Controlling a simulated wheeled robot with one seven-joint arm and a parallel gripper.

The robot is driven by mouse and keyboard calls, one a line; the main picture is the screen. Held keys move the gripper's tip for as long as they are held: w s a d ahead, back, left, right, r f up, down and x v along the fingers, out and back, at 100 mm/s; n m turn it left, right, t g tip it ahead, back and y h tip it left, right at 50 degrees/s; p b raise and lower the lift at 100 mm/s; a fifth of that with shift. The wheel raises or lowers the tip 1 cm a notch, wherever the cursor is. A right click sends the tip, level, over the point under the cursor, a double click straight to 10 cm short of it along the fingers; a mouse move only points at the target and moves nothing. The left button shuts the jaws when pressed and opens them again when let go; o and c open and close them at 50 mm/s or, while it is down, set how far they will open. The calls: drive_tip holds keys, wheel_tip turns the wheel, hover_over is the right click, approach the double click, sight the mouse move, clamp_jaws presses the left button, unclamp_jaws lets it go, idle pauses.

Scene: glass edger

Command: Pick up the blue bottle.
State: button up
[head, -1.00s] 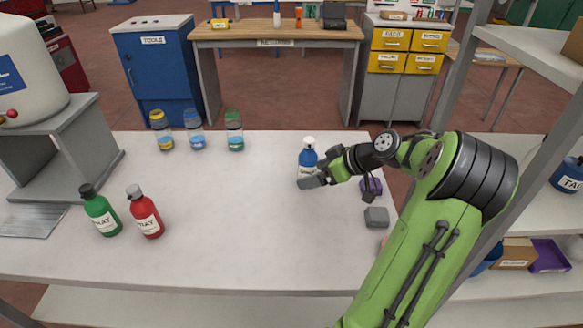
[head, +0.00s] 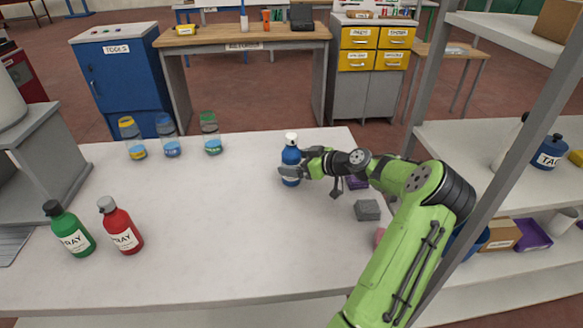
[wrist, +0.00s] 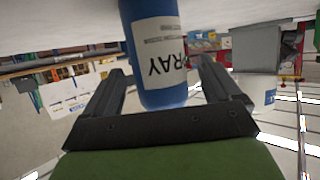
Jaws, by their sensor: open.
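The blue bottle (head: 291,158) with a white cap stands upright on the pale bench near its far right part. My gripper (head: 291,173) is at the bottle from the right, with one dark finger crossing in front of its lower body. In the wrist view the blue bottle (wrist: 164,98) with its white spray label shows upside down between the two fingers of my gripper (wrist: 160,70). The fingers are open, with visible gaps on both sides of the bottle. Part of the bottle lies beyond the top edge of that view.
A green bottle (head: 70,230) and a red bottle (head: 121,227) stand at the bench's left front. Several jars (head: 168,138) stand along the far left edge. A grey block (head: 367,210) lies right of the blue bottle. A shelf post (head: 468,210) rises at right. The bench middle is clear.

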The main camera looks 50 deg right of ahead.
drive_tip(key=shift+x, duration=1.15)
drive_tip(key=shift+s, duration=0.1)
